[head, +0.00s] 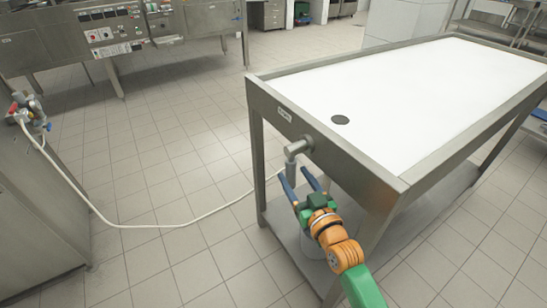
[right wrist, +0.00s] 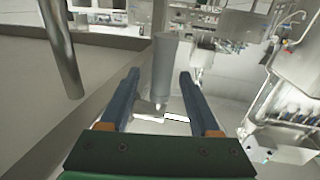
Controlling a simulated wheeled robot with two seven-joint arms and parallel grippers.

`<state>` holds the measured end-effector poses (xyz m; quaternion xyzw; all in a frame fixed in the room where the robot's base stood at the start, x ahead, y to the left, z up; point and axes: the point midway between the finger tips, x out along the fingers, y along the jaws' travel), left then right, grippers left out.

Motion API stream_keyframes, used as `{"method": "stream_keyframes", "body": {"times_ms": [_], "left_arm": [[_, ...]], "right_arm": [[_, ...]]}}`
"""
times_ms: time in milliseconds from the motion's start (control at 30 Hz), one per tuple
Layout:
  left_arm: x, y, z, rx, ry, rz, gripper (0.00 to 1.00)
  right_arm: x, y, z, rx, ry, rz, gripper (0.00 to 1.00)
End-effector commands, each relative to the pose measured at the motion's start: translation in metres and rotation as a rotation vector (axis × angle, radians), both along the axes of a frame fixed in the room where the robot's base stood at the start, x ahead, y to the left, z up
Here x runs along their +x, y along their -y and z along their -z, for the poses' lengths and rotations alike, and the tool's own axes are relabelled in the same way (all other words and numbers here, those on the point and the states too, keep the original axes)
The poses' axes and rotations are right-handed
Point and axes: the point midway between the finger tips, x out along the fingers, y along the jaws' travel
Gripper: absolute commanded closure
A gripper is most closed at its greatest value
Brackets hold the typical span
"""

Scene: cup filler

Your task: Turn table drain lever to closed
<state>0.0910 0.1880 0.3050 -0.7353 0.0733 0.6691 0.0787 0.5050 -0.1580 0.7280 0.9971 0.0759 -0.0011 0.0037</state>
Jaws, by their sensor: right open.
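The white-topped table (head: 420,90) has a metal frame and a dark round drain hole (head: 340,120) near its left end. A grey drain fitting with a lever-like part (head: 296,148) sticks out of that end. My right gripper (head: 297,178) is just below and in front of the fitting, its blue fingers pointing up toward it. In the right wrist view the fingers are apart with nothing gripped. A grey cylinder (right wrist: 164,62) of the fitting shows between and beyond the fingertips. I cannot tell whether they touch. My left gripper is not in view.
A metal table leg (right wrist: 60,45) stands left of the right gripper in the wrist view. A lower shelf (head: 285,240) runs under the table. A white hose (head: 150,226) crosses the tiled floor from a cabinet (head: 35,200) at left. A control-panel machine (head: 110,35) stands behind.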

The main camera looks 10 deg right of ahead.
Motion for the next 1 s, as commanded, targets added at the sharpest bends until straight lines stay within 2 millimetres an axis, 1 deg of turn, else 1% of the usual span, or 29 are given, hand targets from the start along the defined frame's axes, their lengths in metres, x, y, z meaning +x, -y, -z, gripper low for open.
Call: {"method": "stream_keyframes", "body": {"times_ms": [200, 333, 400, 500, 700, 767, 800, 867, 900, 933, 1000], "left_arm": [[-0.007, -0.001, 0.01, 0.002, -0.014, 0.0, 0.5], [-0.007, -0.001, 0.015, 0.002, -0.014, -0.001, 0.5], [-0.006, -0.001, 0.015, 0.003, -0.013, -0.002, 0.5], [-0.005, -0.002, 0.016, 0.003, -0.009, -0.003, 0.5], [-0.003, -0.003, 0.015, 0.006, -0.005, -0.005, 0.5], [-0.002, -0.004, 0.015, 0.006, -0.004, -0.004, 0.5], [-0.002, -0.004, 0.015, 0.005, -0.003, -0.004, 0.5], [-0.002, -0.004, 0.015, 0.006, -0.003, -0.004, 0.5], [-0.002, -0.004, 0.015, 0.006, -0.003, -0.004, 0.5], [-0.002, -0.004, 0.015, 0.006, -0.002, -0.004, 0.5], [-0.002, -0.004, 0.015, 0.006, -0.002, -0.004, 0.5]], "right_arm": [[0.038, -0.006, 0.0, 0.001, 0.002, 0.0, 0.37], [0.056, -0.009, 0.001, 0.0, 0.0, 0.0, 0.37], [0.062, -0.01, 0.0, 0.0, -0.001, 0.0, 0.37], [0.065, -0.01, 0.0, 0.0, -0.003, 0.0, 0.37], [0.065, -0.01, 0.0, 0.0, -0.003, 0.0, 0.37], [0.065, -0.01, 0.0, 0.0, -0.003, 0.0, 0.53], [0.065, -0.01, 0.0, 0.0, -0.003, 0.0, 0.64], [0.065, -0.01, 0.0, 0.0, -0.003, 0.0, 0.8], [0.065, -0.01, 0.0, 0.0, -0.003, 0.0, 0.91], [0.065, -0.01, 0.0, 0.0, -0.003, 0.0, 0.99], [0.065, -0.01, 0.0, 0.0, -0.003, 0.0, 1.0]]}}
